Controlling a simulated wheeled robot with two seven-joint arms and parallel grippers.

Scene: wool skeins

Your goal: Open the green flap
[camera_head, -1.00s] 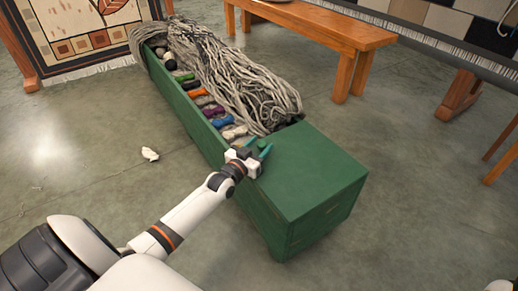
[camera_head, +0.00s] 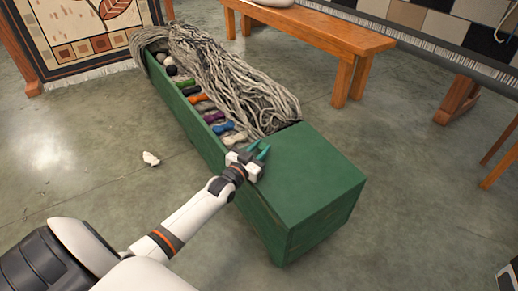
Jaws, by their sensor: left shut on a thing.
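The green flap (camera_head: 305,172) is the flat lid over the near end of a long green chest (camera_head: 185,118). It lies level and looks closed. My left gripper (camera_head: 260,151) is at the flap's far left corner, with teal fingers close together. It is shut on a small green knob there, which the fingers mostly hide. My right gripper is not in view.
Grey yarn (camera_head: 235,80) is heaped over the open part of the chest, beside a row of coloured skeins (camera_head: 208,106). A wooden bench (camera_head: 315,30) stands behind. A white scrap (camera_head: 151,158) lies on the floor at left, which is otherwise clear.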

